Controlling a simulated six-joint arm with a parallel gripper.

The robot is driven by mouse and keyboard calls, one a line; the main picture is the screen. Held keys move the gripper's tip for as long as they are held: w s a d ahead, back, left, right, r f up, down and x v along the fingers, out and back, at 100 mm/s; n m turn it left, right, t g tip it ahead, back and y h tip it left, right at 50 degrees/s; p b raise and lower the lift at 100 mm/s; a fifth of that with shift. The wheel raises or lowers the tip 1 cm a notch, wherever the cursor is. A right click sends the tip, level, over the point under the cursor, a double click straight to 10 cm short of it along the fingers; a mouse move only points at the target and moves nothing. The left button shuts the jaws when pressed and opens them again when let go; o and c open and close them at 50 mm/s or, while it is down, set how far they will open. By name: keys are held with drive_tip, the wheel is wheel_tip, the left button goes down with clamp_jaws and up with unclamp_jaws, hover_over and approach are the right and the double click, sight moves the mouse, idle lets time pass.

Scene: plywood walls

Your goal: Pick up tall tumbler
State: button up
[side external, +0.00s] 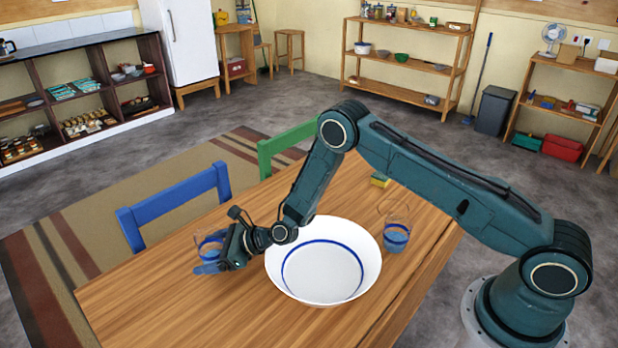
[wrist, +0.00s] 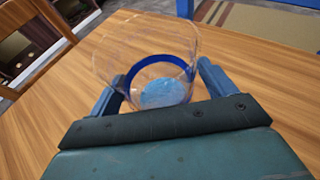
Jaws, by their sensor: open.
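A clear glass tumbler with a blue band (side external: 207,240) stands on the wooden table, left of the bowl. In the wrist view the tumbler (wrist: 146,48) is large, with its blue band and bluish base showing. My gripper (side external: 208,261) is low at the tumbler. In the wrist view my gripper (wrist: 160,78) is open, with one blue finger on each side of the glass; I cannot tell whether either touches it. My gripper partly hides the tumbler in the side view.
A large white bowl with a blue ring (side external: 324,262) sits beside my gripper, under my forearm. The front left is clear.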

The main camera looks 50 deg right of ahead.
drive_tip(key=c, duration=1.1)
drive_tip(key=shift+r, duration=0.45)
drive_tip(key=shift+r, duration=9.45)
drive_tip(key=shift+r, duration=0.15)
